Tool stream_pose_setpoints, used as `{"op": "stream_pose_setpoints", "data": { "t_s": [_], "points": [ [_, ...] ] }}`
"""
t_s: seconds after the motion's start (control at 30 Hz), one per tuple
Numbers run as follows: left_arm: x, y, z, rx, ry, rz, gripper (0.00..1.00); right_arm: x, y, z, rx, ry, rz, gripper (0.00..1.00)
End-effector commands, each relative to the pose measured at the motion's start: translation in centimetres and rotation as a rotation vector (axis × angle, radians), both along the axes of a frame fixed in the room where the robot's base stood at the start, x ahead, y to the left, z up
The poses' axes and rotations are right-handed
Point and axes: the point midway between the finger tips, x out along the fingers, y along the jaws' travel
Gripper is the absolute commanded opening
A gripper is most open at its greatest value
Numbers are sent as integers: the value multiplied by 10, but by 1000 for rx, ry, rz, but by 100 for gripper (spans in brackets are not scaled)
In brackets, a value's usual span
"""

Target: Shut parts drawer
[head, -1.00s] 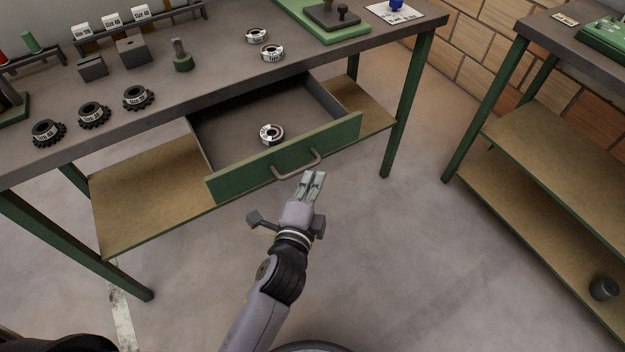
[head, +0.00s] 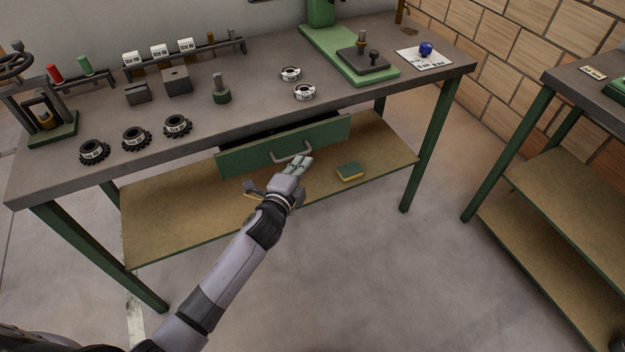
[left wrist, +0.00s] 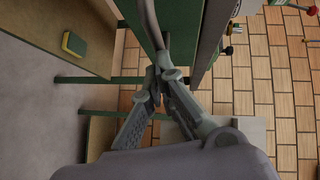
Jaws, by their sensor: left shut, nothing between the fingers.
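The parts drawer (head: 240,160) is under the bench top, with a green front and a grey bar handle (head: 292,155). A narrow dark gap shows behind its front, so it stands slightly open; its inside is mostly hidden. My left gripper (head: 301,163) is shut and empty, with its fingertips at the handle's right end. In the left wrist view the closed fingertips (left wrist: 168,76) are close to the handle bar (left wrist: 150,25) and the drawer front; I cannot tell whether they touch. My right gripper is not in view.
The bench (head: 250,110) carries black gears (head: 136,138), white-labelled rings (head: 305,92) and a green press base (head: 350,58). A green and yellow sponge (head: 350,172) lies on the lower shelf (head: 390,160). A second bench (head: 545,125) stands at the right. The floor in front is clear.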

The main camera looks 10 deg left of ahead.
Motion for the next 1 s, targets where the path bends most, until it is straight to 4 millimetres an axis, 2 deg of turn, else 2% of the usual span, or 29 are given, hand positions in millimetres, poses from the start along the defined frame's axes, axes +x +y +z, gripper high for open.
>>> {"op": "stream_pose_setpoints", "data": {
  "t_s": [0.1,0.3,1.0],
  "points": [
    [14,10,0,3,-1,0,0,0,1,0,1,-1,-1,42],
    [26,19,0,1,0,0,0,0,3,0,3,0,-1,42],
    [30,23,4,2,-1,1,0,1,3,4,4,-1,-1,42]
  ]
}}
